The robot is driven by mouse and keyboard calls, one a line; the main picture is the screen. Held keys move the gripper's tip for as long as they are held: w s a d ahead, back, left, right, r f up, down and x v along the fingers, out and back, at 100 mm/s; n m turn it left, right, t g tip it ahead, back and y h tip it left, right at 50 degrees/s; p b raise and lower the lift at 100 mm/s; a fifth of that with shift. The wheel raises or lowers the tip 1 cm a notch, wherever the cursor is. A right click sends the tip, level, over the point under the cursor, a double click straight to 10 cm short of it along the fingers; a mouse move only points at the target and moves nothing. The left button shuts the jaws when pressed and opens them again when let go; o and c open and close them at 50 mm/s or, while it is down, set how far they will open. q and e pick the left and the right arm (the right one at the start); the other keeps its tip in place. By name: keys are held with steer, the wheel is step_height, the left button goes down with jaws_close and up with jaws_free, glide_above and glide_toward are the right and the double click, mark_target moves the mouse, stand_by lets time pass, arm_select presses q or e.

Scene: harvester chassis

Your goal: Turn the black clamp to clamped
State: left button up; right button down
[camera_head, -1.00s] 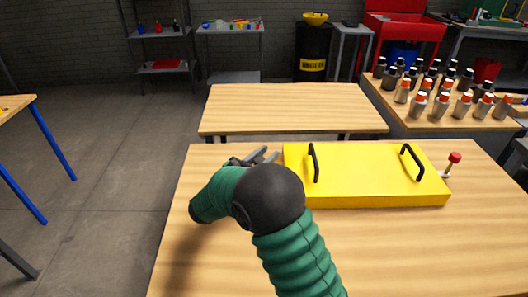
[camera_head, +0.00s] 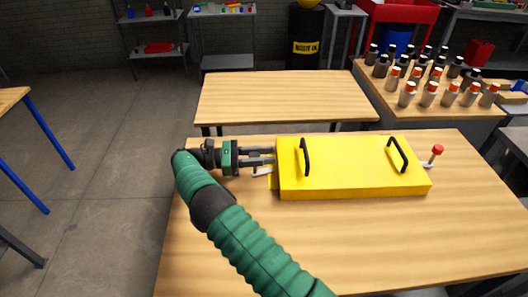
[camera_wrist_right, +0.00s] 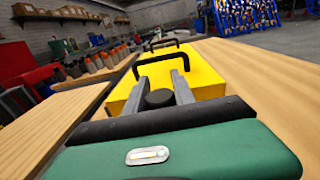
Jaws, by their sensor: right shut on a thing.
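The yellow box-like chassis (camera_head: 350,178) with two black handles lies on the wooden table. The black clamp's round black knob (camera_wrist_right: 159,98) shows in the right wrist view, between my right gripper's fingers (camera_wrist_right: 158,84), at the near end of the chassis. In the head view my right gripper (camera_head: 272,156) reaches in from the left at the chassis's left end, its fingers shut on the clamp. A silver metal piece of the clamp (camera_head: 262,171) shows just below the fingers; the knob is hidden there. The clamp's exact angle cannot be told. My left gripper is not in view.
A red-knobbed clamp (camera_head: 437,150) stands at the chassis's right end. The table (camera_head: 400,235) is clear in front of the chassis. An empty table (camera_head: 285,95) stands behind, and several bottles (camera_head: 430,92) stand on a table at the back right.

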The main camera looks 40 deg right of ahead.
steer(key=shift+m+g+y, duration=0.5)
steer(key=shift+g, duration=0.1)
steer(key=shift+a, duration=0.1)
steer(key=shift+r, duration=0.1)
steer(key=c, duration=1.1)
jaws_free()
steer(key=shift+o, duration=0.2)
